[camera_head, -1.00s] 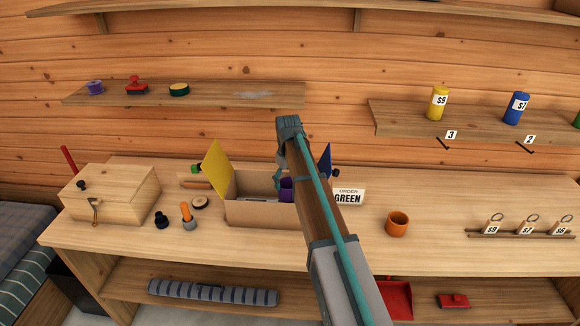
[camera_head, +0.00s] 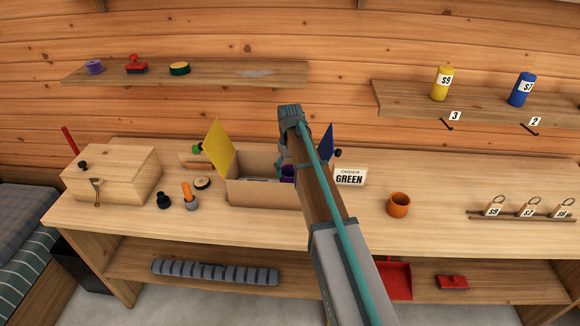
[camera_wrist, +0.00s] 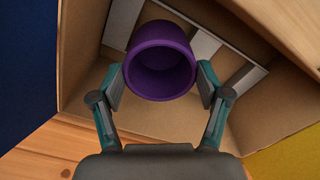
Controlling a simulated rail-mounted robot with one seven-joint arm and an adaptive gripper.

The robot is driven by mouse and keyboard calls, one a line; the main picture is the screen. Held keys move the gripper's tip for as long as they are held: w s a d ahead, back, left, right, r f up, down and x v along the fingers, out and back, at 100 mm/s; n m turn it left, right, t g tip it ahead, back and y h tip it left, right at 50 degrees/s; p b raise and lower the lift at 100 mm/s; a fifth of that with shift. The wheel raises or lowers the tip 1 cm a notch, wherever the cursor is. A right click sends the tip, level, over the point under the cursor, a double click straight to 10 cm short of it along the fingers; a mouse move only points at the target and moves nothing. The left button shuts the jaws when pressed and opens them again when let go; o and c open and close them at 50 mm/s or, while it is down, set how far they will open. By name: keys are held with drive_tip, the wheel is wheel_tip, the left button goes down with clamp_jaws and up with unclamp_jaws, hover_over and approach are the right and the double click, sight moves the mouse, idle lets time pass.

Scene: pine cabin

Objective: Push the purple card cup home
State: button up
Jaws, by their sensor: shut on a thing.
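The purple card cup (camera_wrist: 162,60) is between the two fingers of my gripper (camera_wrist: 161,78) in the wrist view, and they are shut on it. Its round open mouth faces the wrist camera. The cup is over or inside an open cardboard box (camera_wrist: 152,121), near grey-white strips (camera_wrist: 245,80) on the box's inside. I cannot tell whether the cup touches the box floor. In the head view the cup (camera_head: 288,172) shows only in part beside my arm, inside the cardboard box (camera_head: 262,193); my fingers are largely hidden there.
The box has a yellow flap (camera_head: 219,147) and a blue flap (camera_head: 326,145) standing up. An order sign reading GREEN (camera_head: 349,177) stands to its right. An orange cup (camera_head: 398,204) is further right. A wooden chest (camera_head: 115,175) and stamps (camera_head: 190,196) are on the left.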

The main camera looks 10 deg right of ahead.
drive_tip(key=shift+f, duration=0.95)
drive_tip(key=shift+f, duration=0.25)
idle(0.5)
drive_tip(key=shift+f, duration=0.3)
drive_tip(key=shift+f+b, duration=0.5)
drive_tip(key=shift+f, duration=0.4)
drive_tip(key=o, duration=1.3)
drive_tip(key=shift+c, duration=0.2)
drive_tip(key=shift+r, duration=0.1)
